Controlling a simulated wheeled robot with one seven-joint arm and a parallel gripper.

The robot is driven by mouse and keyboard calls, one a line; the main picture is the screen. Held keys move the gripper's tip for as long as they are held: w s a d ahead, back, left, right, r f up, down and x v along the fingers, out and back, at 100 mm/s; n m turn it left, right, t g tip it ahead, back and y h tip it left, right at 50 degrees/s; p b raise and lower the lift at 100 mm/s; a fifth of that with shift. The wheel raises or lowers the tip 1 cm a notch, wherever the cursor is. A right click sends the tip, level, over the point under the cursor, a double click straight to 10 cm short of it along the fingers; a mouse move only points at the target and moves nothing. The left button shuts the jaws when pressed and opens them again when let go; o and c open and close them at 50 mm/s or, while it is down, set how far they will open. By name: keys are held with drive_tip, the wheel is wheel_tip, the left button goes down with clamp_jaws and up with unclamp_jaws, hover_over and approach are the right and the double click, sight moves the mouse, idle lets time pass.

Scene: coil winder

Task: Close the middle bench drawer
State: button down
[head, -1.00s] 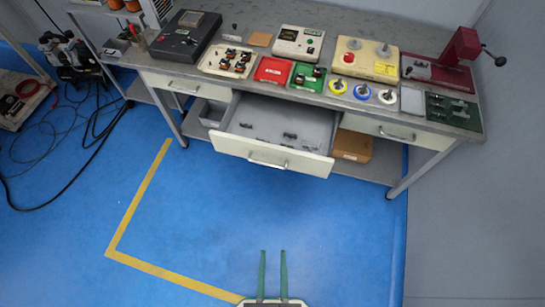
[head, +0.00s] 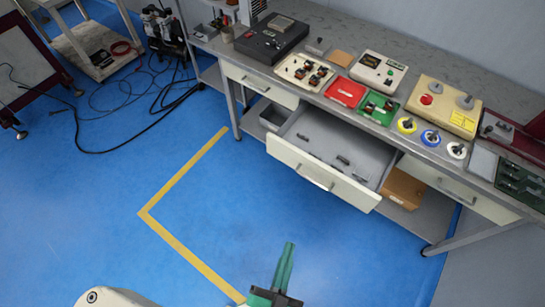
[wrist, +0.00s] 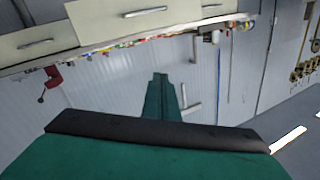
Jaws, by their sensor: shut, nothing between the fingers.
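The middle bench drawer (head: 322,175) is pulled out from under the workbench in the head view. Its cream front has a bar handle (head: 315,179), and a few small dark parts lie on its grey floor. My gripper (head: 288,248) is shut and empty, with its green fingers together. It is over the blue floor in front of the drawer, apart from it. In the wrist view, the fingers (wrist: 160,80) are also together, and cream drawer fronts with handles (wrist: 146,11) show along the top, upside down.
The left drawer (head: 260,84) and right drawer (head: 460,189) look shut. A cardboard box (head: 403,187) sits on the lower shelf. The bench top (head: 330,38) holds trays, spools and instruments. A trolley (head: 95,45) and cables lie to the left. Blue floor with a yellow line is clear in front.

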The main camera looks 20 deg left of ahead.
drive_tip(key=w+a+f+m+t, duration=0.2)
drive_tip(key=w+a+f+m, duration=0.15)
drive_tip(key=w+m, duration=0.35)
drive_tip(key=m+g+h, duration=0.3)
drive_tip(key=m+h, duration=0.3)
drive_tip(key=m, duration=0.5)
approach(275, 150)
drive_tip(key=x, duration=0.6)
drive_tip(key=shift+w+d, duration=0.15)
drive_tip(key=shift+w, duration=0.05)
